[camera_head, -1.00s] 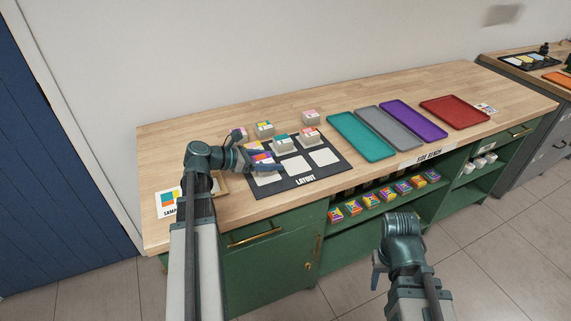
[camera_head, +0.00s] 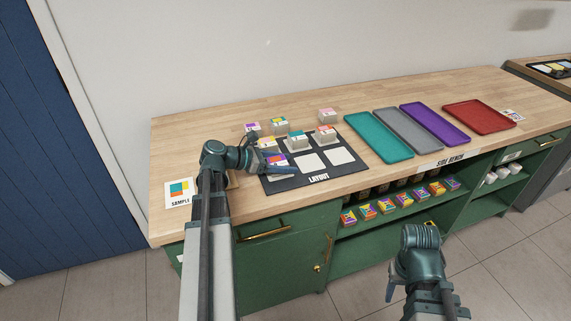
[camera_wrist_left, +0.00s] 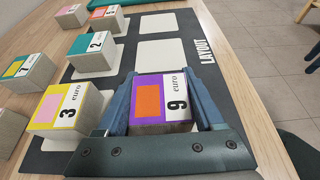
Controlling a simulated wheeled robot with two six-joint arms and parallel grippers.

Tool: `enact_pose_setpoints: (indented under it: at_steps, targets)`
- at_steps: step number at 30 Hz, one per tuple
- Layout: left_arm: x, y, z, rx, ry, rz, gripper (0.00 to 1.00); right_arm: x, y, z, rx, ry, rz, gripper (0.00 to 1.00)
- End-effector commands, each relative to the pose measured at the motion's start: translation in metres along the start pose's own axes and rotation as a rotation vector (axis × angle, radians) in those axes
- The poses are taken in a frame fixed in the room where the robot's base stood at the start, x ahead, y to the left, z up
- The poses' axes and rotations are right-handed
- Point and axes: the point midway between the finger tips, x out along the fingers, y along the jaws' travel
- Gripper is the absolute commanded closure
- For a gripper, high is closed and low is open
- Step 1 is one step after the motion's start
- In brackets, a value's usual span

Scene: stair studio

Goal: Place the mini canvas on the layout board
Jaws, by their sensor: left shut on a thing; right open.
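My left gripper (camera_head: 283,165) is shut on a purple and orange mini canvas (camera_head: 274,159) at the front left of the black layout board (camera_head: 318,178). In the left wrist view the canvas (camera_wrist_left: 160,103) sits between both fingers, its label reading 9 euro. It is over the front-left area of the board; whether its underside touches cannot be told. Two bare white squares (camera_head: 309,162) (camera_head: 339,156) lie to its right. Three other canvases stand along the board's back row, including a yellow and pink one (camera_wrist_left: 60,107). My right gripper (camera_head: 393,293) is open and empty, in front of the bench.
More canvases (camera_head: 252,128) stand behind the board. Teal (camera_head: 380,140), grey, purple and red trays lie to the right. A sample card (camera_head: 179,192) lies at the left end. Packets (camera_head: 366,210) line the shelf below. Bare wood lies along the back.

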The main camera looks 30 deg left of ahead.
Motion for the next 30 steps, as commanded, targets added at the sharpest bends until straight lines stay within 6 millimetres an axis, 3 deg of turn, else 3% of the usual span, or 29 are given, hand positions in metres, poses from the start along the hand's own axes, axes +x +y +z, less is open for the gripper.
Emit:
enact_pose_setpoints:
  at_steps: [1,2,6,18,30]
  targets:
    - [0.002,0.000,-0.003,0.000,0.000,0.000,0.85,0.004,0.000,0.000,0.000,0.000,0.000,0.50]
    - [0.001,0.000,-0.002,0.000,0.000,0.000,0.27,0.002,0.000,0.000,0.000,0.000,0.000,0.50]
    - [0.001,0.000,-0.002,0.000,0.000,0.000,0.02,0.002,0.000,0.000,0.000,0.000,0.000,0.50]
    - [-0.004,0.000,0.004,-0.001,0.000,0.001,0.01,-0.005,0.000,0.000,0.000,0.000,0.000,0.50]
    - [-0.082,0.001,0.005,-0.002,0.000,0.003,0.01,-0.035,0.003,0.002,0.000,0.000,0.000,0.50]
